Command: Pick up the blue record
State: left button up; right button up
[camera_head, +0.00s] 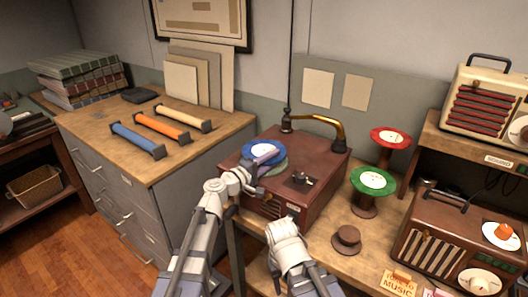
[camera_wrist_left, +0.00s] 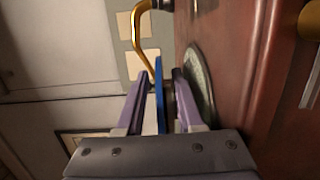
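The blue record (camera_head: 257,149) is above the turntable of the brown record player (camera_head: 244,187) in the head view. It stands apart from the grey-green platter (camera_head: 275,168). In the left wrist view the blue record (camera_wrist_left: 159,94) shows edge-on. My left gripper (camera_head: 262,157) reaches the record from the front. In the wrist view its fingers (camera_wrist_left: 158,98) lie on both sides of the record, with a visible gap on the platter side, so it looks open around the record.
A red record (camera_head: 390,137) and a green record (camera_head: 373,180) sit on stands at right. A brass tonearm (camera_head: 322,121) arches behind the platter. Radios (camera_head: 452,240) fill the right side. A cabinet (camera_head: 160,160) stands left.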

pick_arm(q)
grip_shut()
dwell(1.2)
